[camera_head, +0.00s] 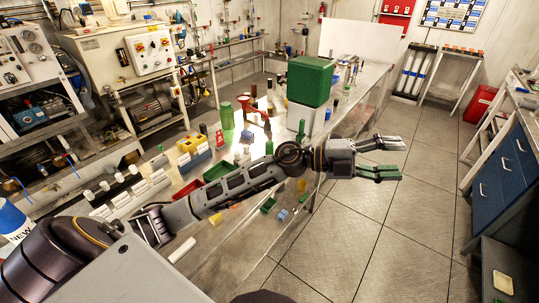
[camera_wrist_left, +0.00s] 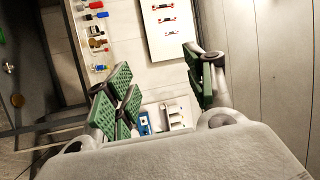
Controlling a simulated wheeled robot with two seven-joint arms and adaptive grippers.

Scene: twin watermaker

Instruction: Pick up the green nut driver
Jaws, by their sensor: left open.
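My left gripper (camera_head: 388,159) is open and empty, reaching right past the table edge above the floor. It also shows in the left wrist view (camera_wrist_left: 160,88), with its green-padded fingers wide apart. I cannot pick out the green nut driver with certainty in either view. Several small tools and parts lie on the long table (camera_head: 225,262), some partly hidden by my left arm, and they are too small to name. My right gripper is not in view.
A large green box (camera_head: 310,81) on a white block stands on the table behind my left arm. A green cylinder (camera_head: 227,116) stands farther left. Blue drawers (camera_head: 503,165) are at the right. The tiled floor (camera_head: 370,240) between is clear.

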